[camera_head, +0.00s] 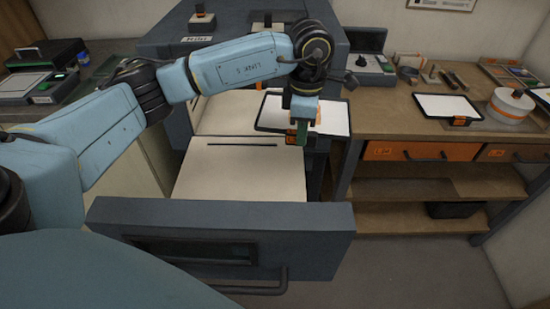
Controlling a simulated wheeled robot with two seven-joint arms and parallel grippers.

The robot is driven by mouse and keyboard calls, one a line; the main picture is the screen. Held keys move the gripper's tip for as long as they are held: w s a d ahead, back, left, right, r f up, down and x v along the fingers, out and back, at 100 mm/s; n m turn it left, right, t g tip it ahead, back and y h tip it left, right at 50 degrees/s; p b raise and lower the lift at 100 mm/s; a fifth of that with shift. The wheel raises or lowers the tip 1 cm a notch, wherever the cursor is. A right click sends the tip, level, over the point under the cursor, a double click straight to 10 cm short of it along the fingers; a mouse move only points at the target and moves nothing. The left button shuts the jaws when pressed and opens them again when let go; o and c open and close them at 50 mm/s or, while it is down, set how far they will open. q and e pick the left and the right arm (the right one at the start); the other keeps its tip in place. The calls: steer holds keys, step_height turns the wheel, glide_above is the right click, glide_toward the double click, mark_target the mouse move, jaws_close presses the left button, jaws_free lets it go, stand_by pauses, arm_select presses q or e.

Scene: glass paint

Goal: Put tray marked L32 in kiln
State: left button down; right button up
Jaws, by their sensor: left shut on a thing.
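My left gripper (301,126) is shut on the near edge of a dark-rimmed tray with a white surface (334,118). The tray is held roughly level above the right back part of the kiln's cream floor (240,178). The gripper and forearm hide part of the tray, and I cannot read a mark on it. The grey kiln (165,38) stands open, with its grey front (310,222) and handle facing me. My right gripper is not in view.
The wooden bench (400,127) at right has orange drawers and holds a round white pot (510,104) and small tools. A grey device (370,66) stands at its back left. Another device (40,85) sits on the left counter. The cream floor's front part is clear.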

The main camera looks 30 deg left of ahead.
arm_select(q)
steer(key=a+f+n, duration=0.2)
steer(key=f+n, duration=0.2)
steer(key=n, duration=0.2)
steer(key=a+f+n+p, duration=0.1)
steer(key=a+f+n, duration=0.1)
steer(key=n, duration=0.4)
steer(key=a+f+n, duration=0.2)
steer(key=f+n, duration=0.3)
steer(key=shift+s+f+n+p, duration=0.15)
steer(key=shift+f+n+p, duration=0.15)
steer(key=shift+n+p, duration=0.1)
steer(key=shift+s+a+f+n, duration=0.15)
steer(key=shift+a+f+n, duration=0.15)
steer(key=shift+f+n, duration=0.55)
steer(key=shift+n, duration=0.05)
steer(key=shift+f+b, duration=1.05)
steer(key=shift+f, duration=0.1)
steer(key=c, duration=1.3)
jaws_free()
steer(key=shift+o, duration=0.2)
